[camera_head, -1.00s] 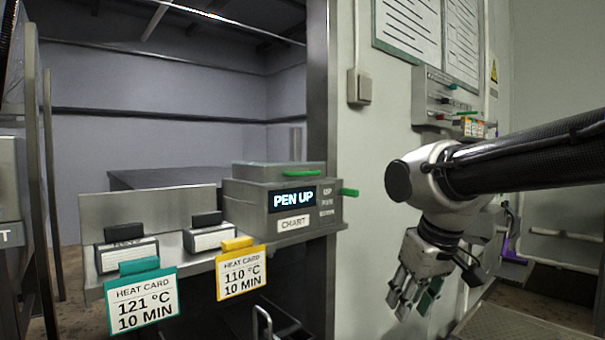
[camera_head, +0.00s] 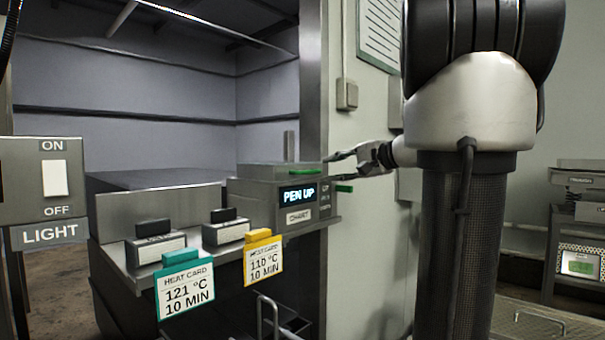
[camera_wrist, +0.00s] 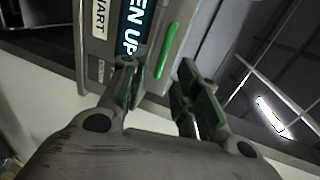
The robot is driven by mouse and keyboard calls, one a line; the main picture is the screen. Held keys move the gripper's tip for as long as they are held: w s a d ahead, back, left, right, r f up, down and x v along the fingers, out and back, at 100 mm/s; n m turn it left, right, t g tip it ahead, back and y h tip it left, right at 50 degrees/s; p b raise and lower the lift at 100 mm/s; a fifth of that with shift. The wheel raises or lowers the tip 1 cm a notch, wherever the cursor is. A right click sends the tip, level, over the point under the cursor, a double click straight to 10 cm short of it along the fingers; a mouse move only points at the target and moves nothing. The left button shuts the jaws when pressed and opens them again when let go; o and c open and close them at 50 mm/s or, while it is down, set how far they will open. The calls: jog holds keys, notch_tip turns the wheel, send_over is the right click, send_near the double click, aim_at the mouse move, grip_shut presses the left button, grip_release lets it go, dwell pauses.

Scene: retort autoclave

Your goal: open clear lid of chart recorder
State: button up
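The chart recorder (camera_head: 262,194) is a grey metal box with a "PEN UP" display and a "CHART" label, at the right end of the shelf. A green strip (camera_head: 305,171) lies along its top edge, and a green tab sticks out at its right side. My gripper (camera_head: 335,166) is at the recorder's right end, near the top. In the wrist view, the green strip (camera_wrist: 166,50) shows between my open fingers (camera_wrist: 158,82), just beyond the tips. I cannot tell whether a finger touches the box.
A teal heat card (camera_head: 186,286) and a yellow heat card (camera_head: 263,260) hang from the shelf front, with two black-topped blocks above. A light switch panel (camera_head: 45,190) stands at the left. The wall with a small box (camera_head: 346,95) is close behind my gripper.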

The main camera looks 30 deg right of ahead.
aim_at(312, 172)
jog(key=x, duration=0.8)
jog(key=shift+a+r, duration=0.2)
jog(key=shift+a, duration=0.05)
jog(key=shift+c, duration=0.5)
grip_shut()
